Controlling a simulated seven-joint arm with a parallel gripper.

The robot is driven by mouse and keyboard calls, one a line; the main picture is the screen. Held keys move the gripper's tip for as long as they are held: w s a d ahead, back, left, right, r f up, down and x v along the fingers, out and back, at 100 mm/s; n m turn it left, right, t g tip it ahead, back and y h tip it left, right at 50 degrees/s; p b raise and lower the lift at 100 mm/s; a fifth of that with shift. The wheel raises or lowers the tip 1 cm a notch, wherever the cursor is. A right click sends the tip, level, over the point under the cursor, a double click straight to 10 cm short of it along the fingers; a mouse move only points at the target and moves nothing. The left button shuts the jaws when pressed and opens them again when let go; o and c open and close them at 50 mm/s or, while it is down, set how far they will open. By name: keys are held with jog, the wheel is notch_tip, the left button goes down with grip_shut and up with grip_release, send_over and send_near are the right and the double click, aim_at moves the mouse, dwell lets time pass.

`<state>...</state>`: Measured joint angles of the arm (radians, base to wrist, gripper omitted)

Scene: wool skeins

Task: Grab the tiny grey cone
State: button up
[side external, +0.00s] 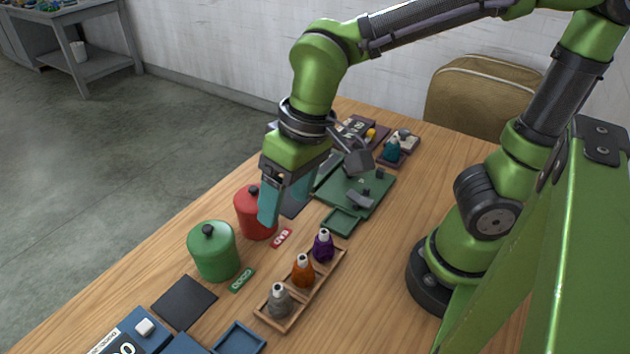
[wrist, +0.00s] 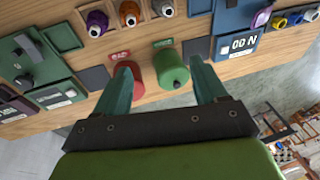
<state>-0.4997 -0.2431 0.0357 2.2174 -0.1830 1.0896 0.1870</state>
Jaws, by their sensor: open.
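A small grey cone (side external: 280,300) with a pale tip stands upright in the near end of a narrow wooden tray (side external: 318,287). It also shows at the top edge of the wrist view (wrist: 164,8). An orange cone (side external: 303,271) and a purple cone (side external: 323,246) stand in the same tray, farther along. My gripper (side external: 282,208) is open and empty, with teal fingers. It hangs above the table by the red pot, away from the grey cone. In the wrist view, the red and green pots appear between my fingers (wrist: 161,68).
A red lidded pot (side external: 251,216) and a green lidded pot (side external: 214,252) stand left of the tray, with "BAD" (side external: 282,238) and "GOOD" (side external: 241,280) labels beside them. A green board (side external: 372,196) lies beyond. Bare wood lies right of the tray.

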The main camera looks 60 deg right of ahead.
jog(key=g+h, duration=0.2)
send_over(278, 287)
jog(key=f, duration=0.2)
notch_tip(278, 287, down, 11)
jog(key=shift+w+a+r+m, duration=0.15)
jog(key=shift+m, duration=0.85)
jog(key=shift+f, duration=2.6)
jog(key=c, duration=1.1)
